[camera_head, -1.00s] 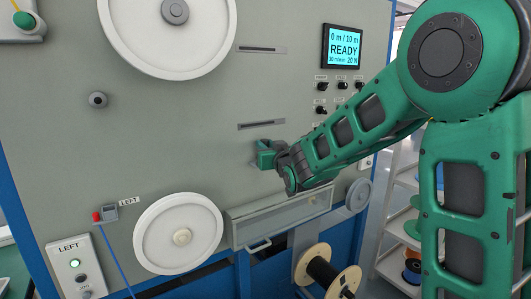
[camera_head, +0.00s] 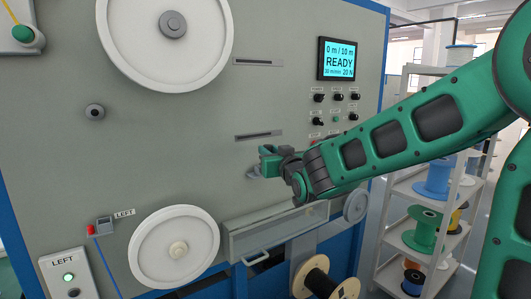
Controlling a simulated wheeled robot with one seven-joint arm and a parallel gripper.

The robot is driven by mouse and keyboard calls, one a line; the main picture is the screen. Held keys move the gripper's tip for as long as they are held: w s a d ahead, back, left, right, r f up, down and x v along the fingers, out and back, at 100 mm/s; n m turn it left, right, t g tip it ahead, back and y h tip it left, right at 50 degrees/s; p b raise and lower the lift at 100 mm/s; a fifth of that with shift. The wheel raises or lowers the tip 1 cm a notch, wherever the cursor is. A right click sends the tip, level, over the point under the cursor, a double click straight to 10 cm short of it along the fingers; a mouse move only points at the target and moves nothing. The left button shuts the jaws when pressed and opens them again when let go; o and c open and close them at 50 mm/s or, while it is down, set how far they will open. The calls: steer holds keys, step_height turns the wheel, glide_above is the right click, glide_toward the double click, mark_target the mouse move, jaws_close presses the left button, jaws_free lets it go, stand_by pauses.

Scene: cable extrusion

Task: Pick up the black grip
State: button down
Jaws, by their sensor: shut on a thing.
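My gripper (camera_head: 268,158) is in front of the grey machine panel (camera_head: 190,95), near the middle of the head view and below a dark slot. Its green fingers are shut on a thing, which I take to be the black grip. The fingers and wrist hide the grip, so its shape and tilt cannot be told. A small grey round part (camera_head: 256,174) shows just below the fingers; whether they touch is not clear.
A clear-fronted box (camera_head: 275,229) with a handle is below my gripper. White wheels (camera_head: 165,30) (camera_head: 150,245) are at left. The READY display (camera_head: 340,58) and knobs are at upper right. A spool rack (camera_head: 405,240) stands at right; a spool (camera_head: 325,283) is low down.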

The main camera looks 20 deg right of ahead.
steer(key=s, duration=1.2)
steer(key=shift+d, duration=0.35)
